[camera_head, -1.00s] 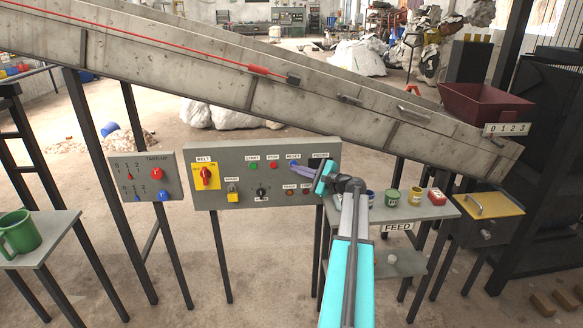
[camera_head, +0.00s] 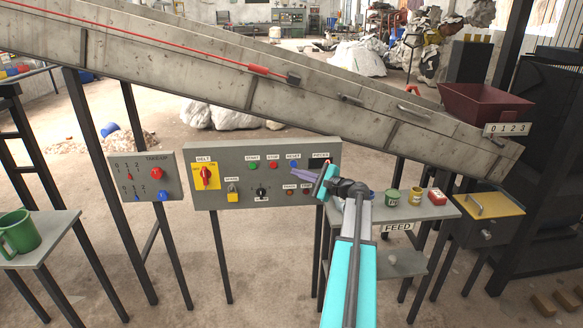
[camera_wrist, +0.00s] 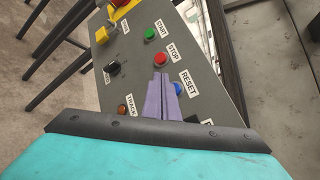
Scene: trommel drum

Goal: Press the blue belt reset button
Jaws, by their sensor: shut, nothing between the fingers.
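The blue reset button (camera_head: 293,165) is on the grey control panel (camera_head: 222,152), under the RESET label. It also shows in the wrist view (camera_wrist: 178,89), partly beside the purple fingers. My gripper (camera_head: 293,172) is shut and empty, its purple fingertips just below the blue button in the head view. In the wrist view my gripper (camera_wrist: 161,76) lies left of the button, over the panel between the red stop button (camera_wrist: 155,54) and the blue one. I cannot tell whether the tips touch the panel.
The panel also carries a green start button (camera_head: 253,166), a red belt switch (camera_head: 206,176) on a yellow plate, a yellow padlock (camera_head: 233,192) and a black knob (camera_head: 262,193). The sloping conveyor (camera_head: 250,85) runs above. A shelf with small tins (camera_head: 415,197) stands right.

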